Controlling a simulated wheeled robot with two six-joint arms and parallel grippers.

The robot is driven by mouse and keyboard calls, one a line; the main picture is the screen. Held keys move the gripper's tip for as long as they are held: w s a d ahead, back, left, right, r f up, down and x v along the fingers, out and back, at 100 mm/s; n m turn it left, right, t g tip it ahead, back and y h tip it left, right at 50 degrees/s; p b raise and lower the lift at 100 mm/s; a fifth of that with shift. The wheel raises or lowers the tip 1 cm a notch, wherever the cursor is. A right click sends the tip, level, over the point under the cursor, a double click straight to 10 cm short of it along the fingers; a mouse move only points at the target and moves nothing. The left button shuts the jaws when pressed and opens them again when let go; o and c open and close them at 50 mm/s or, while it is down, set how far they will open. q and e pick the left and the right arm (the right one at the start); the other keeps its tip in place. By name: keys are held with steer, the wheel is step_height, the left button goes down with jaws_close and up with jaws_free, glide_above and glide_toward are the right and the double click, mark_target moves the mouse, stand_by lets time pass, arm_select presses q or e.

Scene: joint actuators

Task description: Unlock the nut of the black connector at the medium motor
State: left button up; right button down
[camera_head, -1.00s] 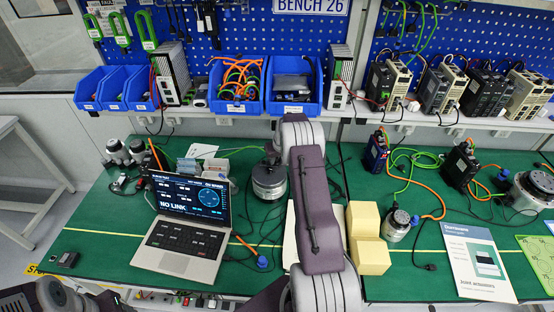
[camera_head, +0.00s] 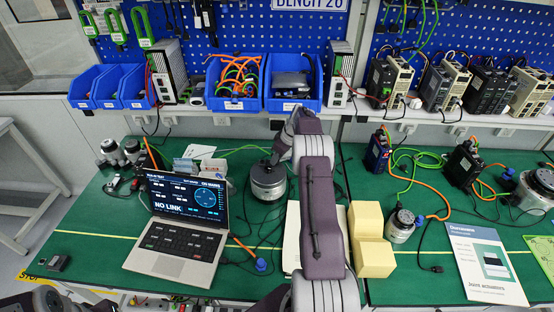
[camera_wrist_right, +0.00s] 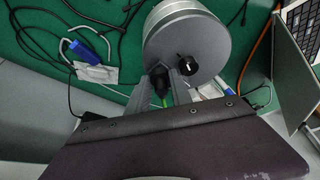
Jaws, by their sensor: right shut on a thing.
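The medium motor (camera_head: 268,180) is a grey drum standing on the green bench, right of the laptop. In the right wrist view the motor (camera_wrist_right: 187,38) fills the top middle, with a black round fitting (camera_wrist_right: 187,64) on its near side. My right gripper (camera_wrist_right: 165,82) is at the motor's lower left edge there. It is shut on the black connector (camera_wrist_right: 160,80), which shows as a dark piece with a green part between the fingers. The fingers hide most of its nut. In the head view my right arm covers the area beside the motor. My left gripper is not in view.
A laptop (camera_head: 177,245) reading "NO LINK" stands left of the motor. Yellow blocks (camera_head: 372,250) and a small motor (camera_head: 401,225) are on the right. Loose cables lie around the motor. A blue connector (camera_wrist_right: 82,52) lies nearby in the wrist view.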

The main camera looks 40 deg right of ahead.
steer(key=shift+d+n+y+p, duration=0.1)
steer(key=shift+n+y+p, duration=0.25)
steer(key=shift+n, duration=0.55)
steer(key=c, duration=1.4)
jaws_free()
steer(key=shift+g, duration=0.3)
steer(key=v, duration=0.9)
steer(key=shift+b, duration=0.4)
steer(key=shift+s, duration=0.1)
